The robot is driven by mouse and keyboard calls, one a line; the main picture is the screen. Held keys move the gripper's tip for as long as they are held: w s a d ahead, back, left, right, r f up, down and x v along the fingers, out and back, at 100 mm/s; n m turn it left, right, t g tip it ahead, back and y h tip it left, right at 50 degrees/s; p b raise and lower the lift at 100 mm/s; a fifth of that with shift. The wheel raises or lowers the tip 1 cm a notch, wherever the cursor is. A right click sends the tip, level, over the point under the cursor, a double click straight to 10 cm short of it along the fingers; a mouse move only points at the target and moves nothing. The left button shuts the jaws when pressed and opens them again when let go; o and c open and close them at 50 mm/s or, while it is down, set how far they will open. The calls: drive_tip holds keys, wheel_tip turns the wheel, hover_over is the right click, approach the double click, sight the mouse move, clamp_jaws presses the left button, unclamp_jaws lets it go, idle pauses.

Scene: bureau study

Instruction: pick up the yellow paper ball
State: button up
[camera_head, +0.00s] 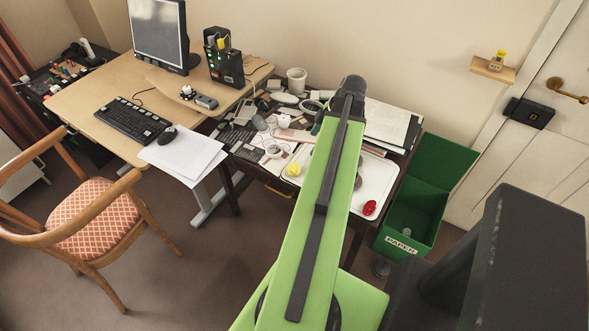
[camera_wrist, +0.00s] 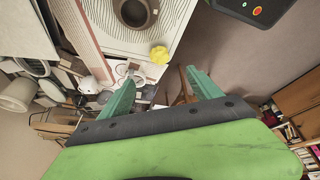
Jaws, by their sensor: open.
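The yellow paper ball (camera_head: 293,170) is a small crumpled lump at the left end of the white tray (camera_head: 377,184) on the cluttered table. In the wrist view the yellow ball (camera_wrist: 159,54) lies near the tray's corner, beyond the fingertips and roughly midway between them. My gripper (camera_wrist: 161,82) is open, with two teal fingers spread and nothing between them. In the head view my green arm reaches over the table and hides part of the tray; the fingers do not show there.
A red object (camera_head: 370,208) lies at the tray's right end. A dark round vessel (camera_wrist: 136,12) stands on the tray. Small items, a tape roll (camera_head: 274,151) and keyboards crowd the table's left. A green paper bin (camera_head: 411,215) stands right of the table. A chair (camera_head: 92,215) stands at left.

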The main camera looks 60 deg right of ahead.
drive_tip(key=b, duration=1.1)
approach(296, 166)
drive_tip(key=x, duration=0.5)
drive_tip(key=shift+s+d+f, duration=0.1)
drive_tip(key=shift+s+f, duration=0.05)
drive_tip(key=shift+s, duration=0.2)
drive_tip(key=shift+w+f, duration=0.15)
drive_tip(key=shift+w, duration=0.1)
drive_tip(key=b+x, duration=0.5)
drive_tip(key=shift+w, duration=0.2)
drive_tip(key=c, duration=1.4)
drive_tip(key=shift+r, duration=0.25)
wheel_tip(296, 166, up, 4)
drive_tip(key=p, duration=0.4)
drive_tip(key=shift+r+p, duration=0.2)
drive_tip(key=shift+p, duration=0.2)
drive_tip(key=s+d+r+p, duration=0.6)
drive_tip(key=s+d, duration=0.2)
drive_tip(key=shift+r, duration=0.15)
